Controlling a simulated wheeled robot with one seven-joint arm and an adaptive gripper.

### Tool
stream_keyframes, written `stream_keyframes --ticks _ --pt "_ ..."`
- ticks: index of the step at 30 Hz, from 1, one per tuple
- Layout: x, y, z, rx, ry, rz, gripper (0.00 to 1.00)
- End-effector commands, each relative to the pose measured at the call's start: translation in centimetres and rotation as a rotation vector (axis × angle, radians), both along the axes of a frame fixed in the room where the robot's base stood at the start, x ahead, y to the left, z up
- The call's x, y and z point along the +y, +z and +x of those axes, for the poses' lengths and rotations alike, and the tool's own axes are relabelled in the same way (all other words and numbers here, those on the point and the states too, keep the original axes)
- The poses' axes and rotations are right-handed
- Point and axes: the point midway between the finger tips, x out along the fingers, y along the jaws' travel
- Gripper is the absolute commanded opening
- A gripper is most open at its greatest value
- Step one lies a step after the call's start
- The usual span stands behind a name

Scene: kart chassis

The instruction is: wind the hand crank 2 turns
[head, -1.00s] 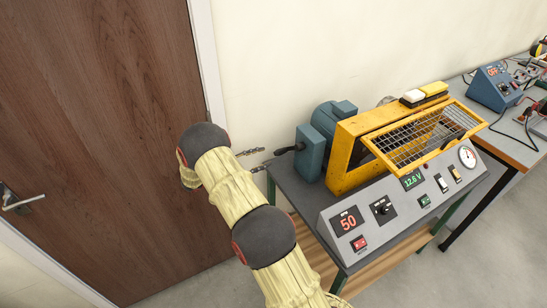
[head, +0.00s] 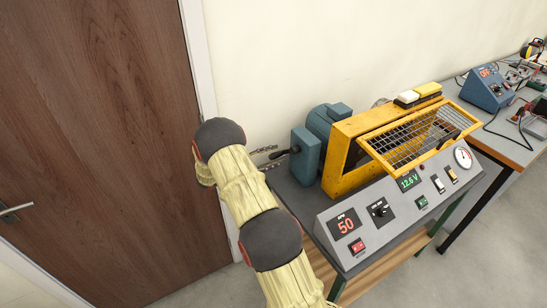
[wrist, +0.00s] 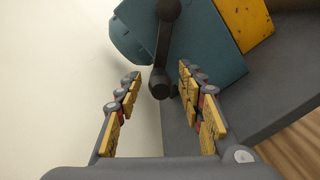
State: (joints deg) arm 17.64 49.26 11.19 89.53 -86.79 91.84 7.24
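The hand crank (wrist: 163,48) is a dark arm with a round knob (wrist: 159,84) at its end, on the side of a blue-grey gearbox (wrist: 205,65). In the head view the crank's dark handle (head: 278,154) sticks out left from the gearbox (head: 306,156). My gripper (head: 264,157) is mostly hidden behind my own arm there, with its fingertips just left of the handle. In the wrist view my gripper (wrist: 159,84) is open, one yellow-padded finger on each side of the knob. I see gaps between the knob and both fingers.
A yellow machine frame with a mesh guard (head: 410,130) stands right of the gearbox on a grey bench, behind a sloped control panel (head: 335,222). A brown door (head: 100,130) and the pale wall are close by. A second bench (head: 512,145) stands at the right.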

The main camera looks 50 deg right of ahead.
Motion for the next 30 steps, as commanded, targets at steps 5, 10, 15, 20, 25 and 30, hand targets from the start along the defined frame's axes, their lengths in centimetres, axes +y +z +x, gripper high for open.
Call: stream_keyframes --ticks 5,10,15,20,25,30 --pt "0.02 0.00 0.01 0.000 0.000 0.000 0.30" --pt "0.03 -0.01 0.01 0.000 0.000 0.000 0.20" --pt "0.03 -0.01 0.01 0.000 0.000 0.000 0.11" --pt "0.03 -0.02 0.00 0.000 0.000 0.000 0.02" --pt "0.03 -0.02 0.00 0.000 0.000 0.000 0.00" --pt "0.03 -0.03 -0.01 0.000 -0.001 0.001 0.00"
